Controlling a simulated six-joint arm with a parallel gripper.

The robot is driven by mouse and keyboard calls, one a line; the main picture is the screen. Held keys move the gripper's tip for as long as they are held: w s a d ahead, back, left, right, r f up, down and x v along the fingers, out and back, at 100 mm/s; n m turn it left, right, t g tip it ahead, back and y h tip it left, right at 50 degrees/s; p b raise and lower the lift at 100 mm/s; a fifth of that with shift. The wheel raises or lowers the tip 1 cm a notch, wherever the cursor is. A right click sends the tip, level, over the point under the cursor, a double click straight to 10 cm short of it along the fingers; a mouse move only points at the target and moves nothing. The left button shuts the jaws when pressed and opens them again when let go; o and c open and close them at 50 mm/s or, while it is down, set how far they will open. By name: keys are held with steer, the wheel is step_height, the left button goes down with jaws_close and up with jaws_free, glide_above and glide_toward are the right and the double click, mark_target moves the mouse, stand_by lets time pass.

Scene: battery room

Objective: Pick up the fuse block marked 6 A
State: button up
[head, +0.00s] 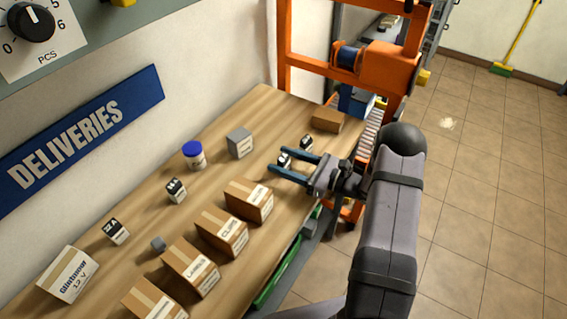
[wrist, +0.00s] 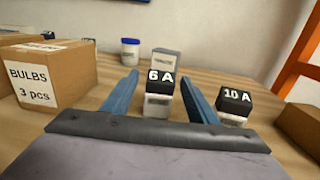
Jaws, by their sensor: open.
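The fuse block marked 6 A (wrist: 159,95) stands upright on the wooden table, with a black top and a white lower part. In the head view the same small block (head: 284,160) shows at the tips of my gripper. My gripper (wrist: 161,82) is open, with one blue finger on each side of the block in the wrist view. I see gaps between the block and both fingers. The fuse block marked 10 A (wrist: 234,103) stands to the right, outside the right finger. In the head view it (head: 306,142) stands beyond the gripper.
A grey labelled block (head: 240,143) and a blue-lidded jar (head: 194,157) stand behind the 6 A block. The BULBS carton (wrist: 45,80) is close on the left, in a row of cartons. A brown box (head: 326,120) lies near the table's far end.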

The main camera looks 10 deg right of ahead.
steer(key=shift+p+x, duration=0.8)
steer(key=shift+x, duration=1.35)
steer(key=shift+r, duration=0.1)
steer(key=shift+c, duration=0.7)
steer(key=c, duration=1)
steer(key=shift+c, duration=0.2)
steer(key=shift+r, duration=0.15)
